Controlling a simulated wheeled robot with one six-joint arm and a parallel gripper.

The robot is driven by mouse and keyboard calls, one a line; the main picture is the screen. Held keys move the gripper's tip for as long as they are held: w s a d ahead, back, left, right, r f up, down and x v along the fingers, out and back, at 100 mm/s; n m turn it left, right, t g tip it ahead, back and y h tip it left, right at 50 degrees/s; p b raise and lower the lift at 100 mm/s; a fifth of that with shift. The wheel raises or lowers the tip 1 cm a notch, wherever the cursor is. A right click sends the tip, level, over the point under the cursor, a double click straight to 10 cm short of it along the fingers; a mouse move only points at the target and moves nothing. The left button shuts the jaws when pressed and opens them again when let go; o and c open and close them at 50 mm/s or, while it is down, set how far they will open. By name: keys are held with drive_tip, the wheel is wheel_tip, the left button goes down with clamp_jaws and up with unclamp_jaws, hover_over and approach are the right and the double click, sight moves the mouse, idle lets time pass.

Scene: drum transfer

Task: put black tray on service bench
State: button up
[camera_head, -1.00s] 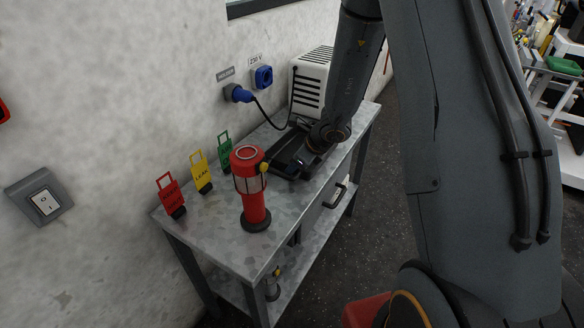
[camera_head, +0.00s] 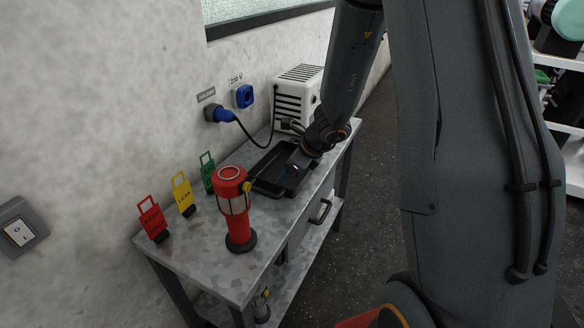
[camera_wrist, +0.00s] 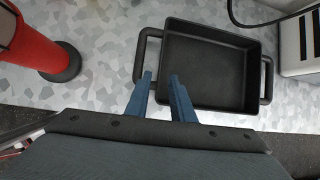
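The black tray (camera_head: 268,165) lies flat on the grey metal service bench (camera_head: 205,265), between the green tag and the white box. In the wrist view the tray (camera_wrist: 215,62) is empty, with a handle at its left and right ends. My gripper (camera_head: 291,170) is over the tray's near side.
A red lantern (camera_head: 235,205) stands on the bench in front of the tray. Red (camera_head: 152,218), yellow (camera_head: 183,194) and green (camera_head: 207,172) tags stand along the wall.

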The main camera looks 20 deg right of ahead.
drive_tip(key=s+r+n+g+h, duration=0.2)
drive_tip(key=s+r+n, duration=0.2)
drive_tip(key=s+n, duration=0.7)
drive_tip(key=s+r+n+g+h, duration=0.1)
drive_tip(key=s+r+n, duration=0.3)
drive_tip(key=s+n, duration=0.7)
drive_tip(key=shift+r+n+g+h, duration=0.3)
drive_tip(key=shift+n+g+h, duration=0.1)
drive_tip(key=shift+n, duration=1.9)
drive_tip(key=shift+a, duration=0.2)
